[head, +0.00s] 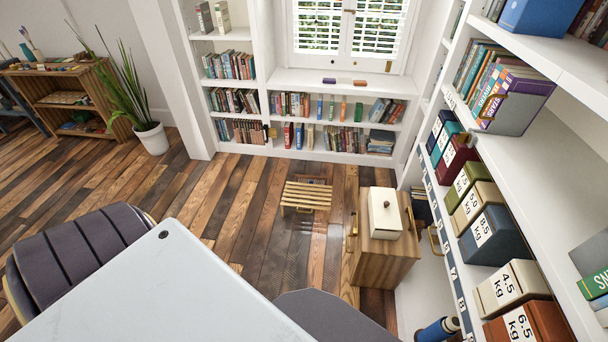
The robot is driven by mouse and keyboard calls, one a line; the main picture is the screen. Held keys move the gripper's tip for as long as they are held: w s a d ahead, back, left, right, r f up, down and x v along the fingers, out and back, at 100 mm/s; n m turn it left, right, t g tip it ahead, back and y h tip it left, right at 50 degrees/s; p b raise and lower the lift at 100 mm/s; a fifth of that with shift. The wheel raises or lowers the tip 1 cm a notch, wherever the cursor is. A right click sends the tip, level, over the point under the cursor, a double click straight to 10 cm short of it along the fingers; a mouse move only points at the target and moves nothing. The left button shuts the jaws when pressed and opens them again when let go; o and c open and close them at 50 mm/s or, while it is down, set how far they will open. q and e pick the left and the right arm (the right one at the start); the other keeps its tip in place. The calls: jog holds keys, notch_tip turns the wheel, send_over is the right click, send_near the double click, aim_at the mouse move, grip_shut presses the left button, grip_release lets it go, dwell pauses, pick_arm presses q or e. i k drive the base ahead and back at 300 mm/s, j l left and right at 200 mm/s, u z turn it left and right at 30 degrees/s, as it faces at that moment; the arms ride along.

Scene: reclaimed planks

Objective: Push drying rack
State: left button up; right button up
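A small, low wooden rack with light slats (306,196) stands on the plank floor in the head view, a little right of the middle. It is the only thing here that looks like a drying rack, though I cannot be sure it is. A dark reddish item shows just behind its far edge, partly hidden. Neither of my grippers is in the head view, so I see nothing touching the rack.
A wooden cabinet (377,258) with a white lidded box (385,213) on it stands right of the rack. A white table (165,290) and dark chairs fill the near left. White bookshelves line the back and right. Floor left of the rack is clear.

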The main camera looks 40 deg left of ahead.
aim_at(286, 191)
jog(key=u, duration=1.15)
